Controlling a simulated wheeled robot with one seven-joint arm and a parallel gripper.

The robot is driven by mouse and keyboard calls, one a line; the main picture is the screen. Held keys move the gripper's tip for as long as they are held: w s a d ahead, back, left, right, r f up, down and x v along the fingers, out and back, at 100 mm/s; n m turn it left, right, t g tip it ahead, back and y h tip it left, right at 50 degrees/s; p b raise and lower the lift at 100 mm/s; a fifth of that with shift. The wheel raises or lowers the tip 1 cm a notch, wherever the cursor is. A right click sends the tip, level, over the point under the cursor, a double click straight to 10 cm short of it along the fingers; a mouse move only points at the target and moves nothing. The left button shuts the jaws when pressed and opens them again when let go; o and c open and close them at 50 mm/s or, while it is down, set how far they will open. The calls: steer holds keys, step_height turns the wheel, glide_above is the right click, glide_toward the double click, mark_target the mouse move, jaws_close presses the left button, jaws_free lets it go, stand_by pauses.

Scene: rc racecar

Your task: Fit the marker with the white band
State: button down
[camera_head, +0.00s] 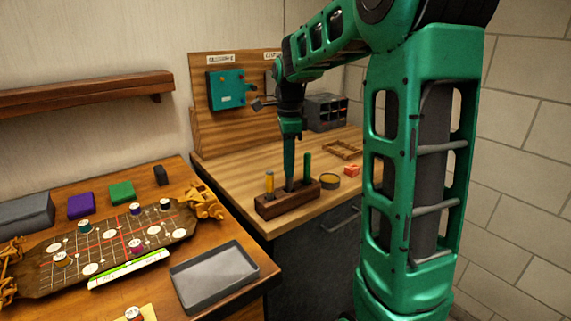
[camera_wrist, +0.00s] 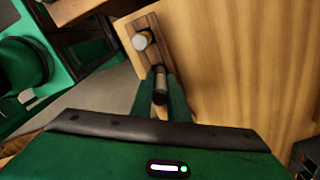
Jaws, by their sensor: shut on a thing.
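My gripper (camera_head: 289,172) points straight down over the middle of a dark wooden rack (camera_head: 268,209) on the workbench. In the wrist view its fingers (camera_wrist: 160,92) are shut on a dark cylinder (camera_wrist: 160,76), which is at the rack's middle. I cannot tell whether the cylinder is seated or lifted, or whether it carries a white band. Round pieces, some with white tops (camera_head: 165,204), stand on a lined board (camera_head: 115,259) on the left table.
A grey tray (camera_head: 214,275) lies at the left table's front. Purple (camera_head: 81,206) and green (camera_head: 121,192) blocks stand behind the board. A round dish (camera_head: 330,181), a red block (camera_head: 351,170) and a wooden frame (camera_head: 342,149) are right of the rack.

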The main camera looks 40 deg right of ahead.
mark_target(289, 188)
steer(key=shift+f, duration=1.55)
steer(key=c, duration=1.6)
jaws_free()
steer(key=shift+c, duration=0.2)
steer(key=shift+r, duration=0.1)
step_height(289, 188, up, 11)
steer(key=shift+f, duration=0.2)
steer(key=s+a+f+n, duration=0.1)
steer(key=s+f+n, duration=0.3)
steer(key=s, duration=0.5)
steer(key=s+f+n, duration=0.5)
steer(key=s+n, duration=0.2)
steer(key=s, duration=0.3)
steer(key=s+a+f+n, duration=0.1)
steer(key=s+f+n, duration=0.4)
steer(key=s, duration=0.4)
steer(key=shift+s+a+n, duration=0.25)
steer(key=shift+a+n, duration=0.1)
steer(key=shift+n, duration=0.25)
